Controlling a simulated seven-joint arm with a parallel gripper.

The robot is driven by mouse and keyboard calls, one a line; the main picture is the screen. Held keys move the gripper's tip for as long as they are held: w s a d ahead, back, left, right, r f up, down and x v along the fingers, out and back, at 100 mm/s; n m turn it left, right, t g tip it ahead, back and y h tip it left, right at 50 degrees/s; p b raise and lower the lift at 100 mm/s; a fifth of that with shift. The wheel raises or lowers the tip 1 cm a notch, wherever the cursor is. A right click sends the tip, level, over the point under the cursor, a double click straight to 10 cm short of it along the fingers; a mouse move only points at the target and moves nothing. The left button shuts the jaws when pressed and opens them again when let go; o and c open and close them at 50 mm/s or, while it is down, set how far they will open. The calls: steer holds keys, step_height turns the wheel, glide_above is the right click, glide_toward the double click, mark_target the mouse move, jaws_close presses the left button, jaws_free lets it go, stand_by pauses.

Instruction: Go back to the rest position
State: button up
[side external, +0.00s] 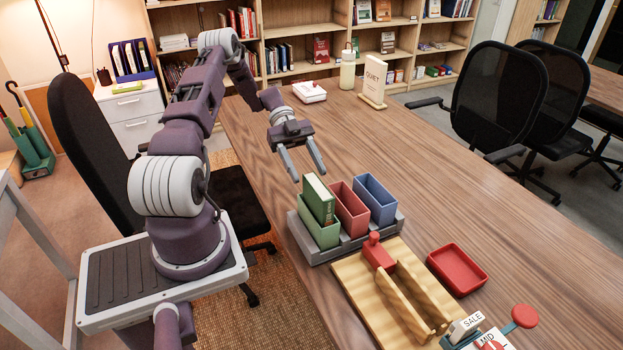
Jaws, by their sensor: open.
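My gripper (304,162) is open and empty. It hangs in the air above the wooden table, a little behind the green book, with its two fingers apart and pointing down. My arm reaches up from its base at the left and bends down over the table. A green book (318,198) stands upright in the green bin (318,235). The red bin (350,212) and the blue bin (376,199) stand beside it. All three sit in a grey holder (348,248). No contact shows between my gripper and the book.
A QUIET sign (373,81), a bottle (347,70) and a white box (309,92) stand at the back. The table's right (520,225) is clear.

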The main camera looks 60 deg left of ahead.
steer(key=d+r+y, duration=0.1)
steer(key=r, duration=0.1)
steer(key=w+d+r+n+g+y, duration=0.1)
steer(key=d+r, duration=0.1)
steer(key=d+r+n+g+y, duration=0.1)
steer(key=r, duration=0.1)
steer(key=shift+w+d+r+y, duration=0.2)
steer(key=shift+r+y, duration=0.1)
steer(key=shift+r, duration=0.1)
steer(key=s+d+r+n+t+y, duration=0.1)
steer(key=s+d+r+n+y, duration=0.25)
steer(key=d+r, duration=0.25)
steer(key=s+d+r+n+t+y, duration=0.1)
steer(key=s+d+r+n+y, duration=0.2)
steer(key=d+r+n+y, duration=0.3)
steer(key=s+d+r+n+t, duration=0.3)
steer(key=s+d+n+t, duration=0.2)
steer(key=s, duration=0.4)
steer(key=shift+d+n+t, duration=0.3)
steer(key=shift+n, duration=0.45)
steer(key=shift+w+y, duration=0.1)
steer(key=shift+y, duration=0.15)
